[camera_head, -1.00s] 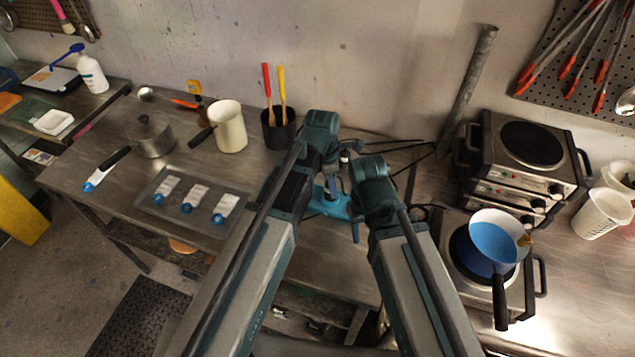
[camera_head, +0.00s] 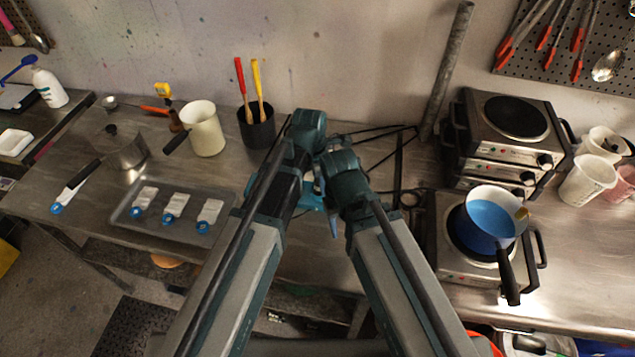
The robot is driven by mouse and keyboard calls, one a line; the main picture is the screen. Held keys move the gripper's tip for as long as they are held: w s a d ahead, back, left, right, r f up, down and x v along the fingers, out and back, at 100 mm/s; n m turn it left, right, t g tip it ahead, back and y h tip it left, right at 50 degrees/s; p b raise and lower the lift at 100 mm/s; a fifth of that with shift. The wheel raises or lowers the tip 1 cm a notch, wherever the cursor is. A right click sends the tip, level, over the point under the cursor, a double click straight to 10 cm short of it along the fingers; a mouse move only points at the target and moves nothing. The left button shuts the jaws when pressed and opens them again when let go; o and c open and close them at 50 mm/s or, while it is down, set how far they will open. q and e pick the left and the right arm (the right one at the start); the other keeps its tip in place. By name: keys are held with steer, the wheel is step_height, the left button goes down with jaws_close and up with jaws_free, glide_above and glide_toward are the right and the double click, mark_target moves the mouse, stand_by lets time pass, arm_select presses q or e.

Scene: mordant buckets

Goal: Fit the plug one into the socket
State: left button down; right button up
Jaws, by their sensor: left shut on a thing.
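My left gripper (camera_head: 312,198) is at the middle of the bench, a patch of blue between my two arm links. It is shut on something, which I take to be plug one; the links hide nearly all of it. My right gripper (camera_head: 333,224) is close beside it, showing only as a small blue part, and its jaws are hidden. Black cables (camera_head: 385,133) run over the bench just behind and to the right of the grippers. I cannot make out the socket.
A hot plate (camera_head: 455,262) with a blue-and-white pan (camera_head: 490,222) stands at right, stacked hot plates (camera_head: 510,115) behind it. At left are a metal tray (camera_head: 125,215), a cream pot (camera_head: 203,130) and a black utensil holder (camera_head: 257,128). A grey pipe (camera_head: 447,70) leans on the wall.

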mark_target(315, 190)
arm_select(q)
steer(key=shift+f, duration=0.15)
arm_select(e)
steer(key=shift+a+f, duration=0.1)
steer(key=shift+f, duration=0.05)
arm_select(q)
steer(key=shift+c, duration=1.9)
jaws_free()
step_height(315, 190, up, 12)
steer(key=a+p, duration=0.1)
steer(key=p, duration=1.1)
steer(key=shift+s+a, duration=0.25)
steer(key=shift+s, duration=0.05)
arm_select(e)
step_height(315, 190, up, 12)
